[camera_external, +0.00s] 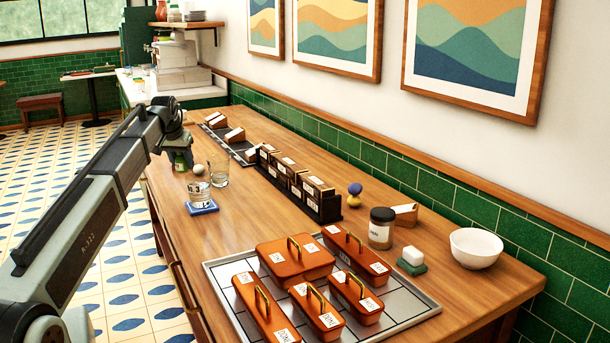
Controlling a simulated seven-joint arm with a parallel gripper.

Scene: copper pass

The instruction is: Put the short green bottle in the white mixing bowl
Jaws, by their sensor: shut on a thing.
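The short green bottle (181,162) is at the far left part of the wooden counter, under the end of my arm. My gripper (182,150) is above it and shut on its upper part. The bottle looks upright; its top is hidden by the gripper. I cannot tell whether its base touches the counter. The white mixing bowl (476,248) stands at the right end of the counter near the green tiled wall. It looks empty and is far from my gripper.
Beside the bottle are a white ball-like thing (199,169), an empty glass (218,174) and a glass on a blue coaster (202,207). A dark rack (322,206), a jar (381,229), a sponge-like block (411,260) and a tray (413,310) of orange lidded boxes lie toward the bowl.

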